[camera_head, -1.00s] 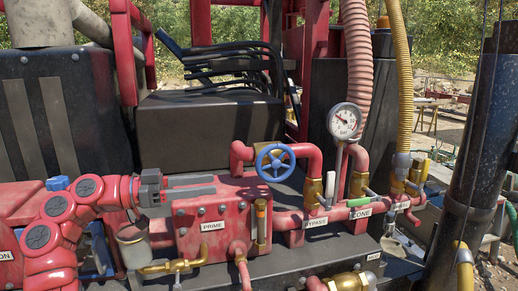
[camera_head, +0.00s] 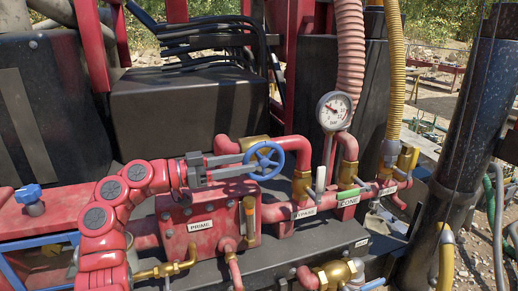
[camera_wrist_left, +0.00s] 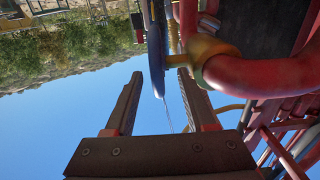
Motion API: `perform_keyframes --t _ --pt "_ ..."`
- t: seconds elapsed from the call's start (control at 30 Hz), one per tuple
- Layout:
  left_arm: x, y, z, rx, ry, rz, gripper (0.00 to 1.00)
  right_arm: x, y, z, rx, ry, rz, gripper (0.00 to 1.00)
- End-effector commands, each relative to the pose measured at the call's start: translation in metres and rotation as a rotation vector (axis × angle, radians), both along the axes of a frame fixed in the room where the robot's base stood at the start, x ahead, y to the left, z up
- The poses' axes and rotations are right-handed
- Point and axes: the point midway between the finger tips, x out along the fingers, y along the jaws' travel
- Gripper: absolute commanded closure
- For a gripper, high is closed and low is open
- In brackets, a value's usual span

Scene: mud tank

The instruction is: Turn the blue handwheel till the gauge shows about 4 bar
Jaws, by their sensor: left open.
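The blue handwheel (camera_head: 264,160) stands on a red pipe with a brass fitting in the head view. In the left wrist view the handwheel (camera_wrist_left: 155,62) shows edge-on, its rim between my two fingers. My left gripper (camera_head: 248,165) comes in from the left with its fingertips at the wheel's left side. It is open, with a gap to the rim on each side. The round white gauge (camera_head: 335,110) stands to the right of the wheel; its dark needle is too small to read surely. My right gripper is out of view.
A red box labelled PRIME (camera_head: 200,226) lies under my left arm. A red pipe (camera_head: 300,146) bends close to the wheel's right. Brass valves (camera_head: 303,184) and a yellow hose (camera_head: 395,70) stand further right. A black block (camera_head: 185,112) is behind.

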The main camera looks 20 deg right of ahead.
Motion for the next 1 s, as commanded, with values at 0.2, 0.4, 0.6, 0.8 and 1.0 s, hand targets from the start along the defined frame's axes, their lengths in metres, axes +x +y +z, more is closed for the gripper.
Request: perform_keyframes --t 0.2,0.4,0.6,0.8,1.0 --pt "0.0 -0.037 0.002 0.001 0.004 -0.004 0.45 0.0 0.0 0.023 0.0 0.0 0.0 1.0" --pt "0.002 -0.049 -0.001 0.001 0.002 -0.001 0.45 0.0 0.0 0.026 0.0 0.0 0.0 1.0" --pt "0.002 -0.049 -0.001 0.001 0.001 0.0 0.45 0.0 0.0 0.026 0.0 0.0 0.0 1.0" --pt "0.002 -0.049 -0.001 0.0 0.001 0.0 0.72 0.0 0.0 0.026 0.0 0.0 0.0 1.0" --pt "0.002 -0.049 -0.001 0.001 0.001 -0.001 1.0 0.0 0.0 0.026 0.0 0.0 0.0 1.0"
